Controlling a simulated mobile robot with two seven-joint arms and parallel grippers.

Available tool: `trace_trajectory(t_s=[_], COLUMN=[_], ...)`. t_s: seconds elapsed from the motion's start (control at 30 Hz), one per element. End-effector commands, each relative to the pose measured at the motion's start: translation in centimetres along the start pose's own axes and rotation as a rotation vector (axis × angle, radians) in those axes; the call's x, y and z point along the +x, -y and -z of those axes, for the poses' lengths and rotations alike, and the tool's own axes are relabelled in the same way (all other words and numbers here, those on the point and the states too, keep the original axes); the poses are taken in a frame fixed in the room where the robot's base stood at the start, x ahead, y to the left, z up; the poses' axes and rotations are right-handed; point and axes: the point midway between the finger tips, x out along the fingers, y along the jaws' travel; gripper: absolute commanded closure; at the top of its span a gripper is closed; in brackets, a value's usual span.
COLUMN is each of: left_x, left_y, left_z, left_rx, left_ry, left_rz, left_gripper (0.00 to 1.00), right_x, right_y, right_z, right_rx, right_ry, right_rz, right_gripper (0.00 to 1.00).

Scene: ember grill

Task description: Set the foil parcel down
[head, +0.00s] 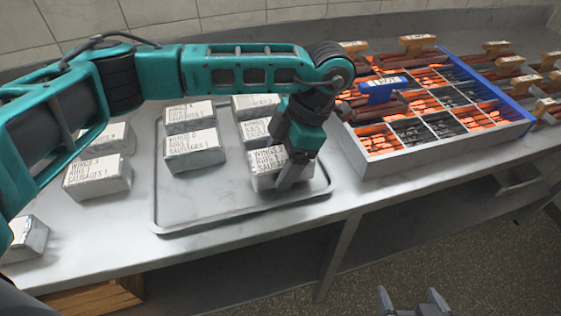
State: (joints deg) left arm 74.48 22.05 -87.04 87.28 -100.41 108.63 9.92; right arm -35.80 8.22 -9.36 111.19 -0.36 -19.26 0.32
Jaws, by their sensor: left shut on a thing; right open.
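My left gripper (291,180) points down over the front right part of a grey metal tray (205,212). It is shut on a silvery foil parcel (262,183) with a printed label on top. The parcel is at the tray surface or just above it; I cannot tell whether it touches. Several similar labelled parcels, such as one in the middle (193,152) and one behind it (189,117), sit on the tray. The fingers and arm hide part of the held parcel and those behind it. My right gripper (414,300) is open and empty, low in front of the counter.
More parcels, one of them (97,178), stand on the counter (110,240) left of the tray. The tray's front left is bare.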

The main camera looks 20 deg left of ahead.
Motion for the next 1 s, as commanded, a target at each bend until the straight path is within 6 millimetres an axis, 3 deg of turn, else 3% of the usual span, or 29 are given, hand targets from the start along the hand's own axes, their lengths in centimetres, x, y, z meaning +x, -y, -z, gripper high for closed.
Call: trace_trajectory(t_s=[0.43, 0.47, 0.5, 0.57, 0.83, 1.0], left_x=[1.3, 1.2, 1.2, 1.2, 1.0, -0.8], left_y=[0.0, 0.0, 0.0, 0.0, 0.0, -0.1], left_z=[-0.6, -0.5, -0.5, -0.5, -0.4, -0.5], left_rx=[0.0, 0.0, 0.0, 0.0, 0.0, 0.0], left_ry=[0.001, 0.001, 0.001, 0.001, 0.001, 0.004], left_rz=[-0.001, -0.001, -0.001, -0.001, -0.001, -0.004], left_gripper=[0.69, 0.24, 0.21, 0.16, 0.16, 0.16], right_x=[0.3, 0.2, 0.2, 0.2, 0.1, 0.1], right_y=[0.0, 0.0, 0.0, 0.0, 0.0, 0.0], right_z=[-0.4, -0.3, -0.2, -0.2, -0.1, 0.0], right_rx=[0.0, 0.0, 0.0, 0.001, 0.001, 0.001], right_ry=[0.0, 0.0, 0.0, 0.0, 0.0, -0.001], right_rz=[-0.001, -0.001, -0.001, -0.001, -0.001, -0.001], right_gripper=[0.01, 0.01, 0.01, 0.01, 0.01, 0.01])
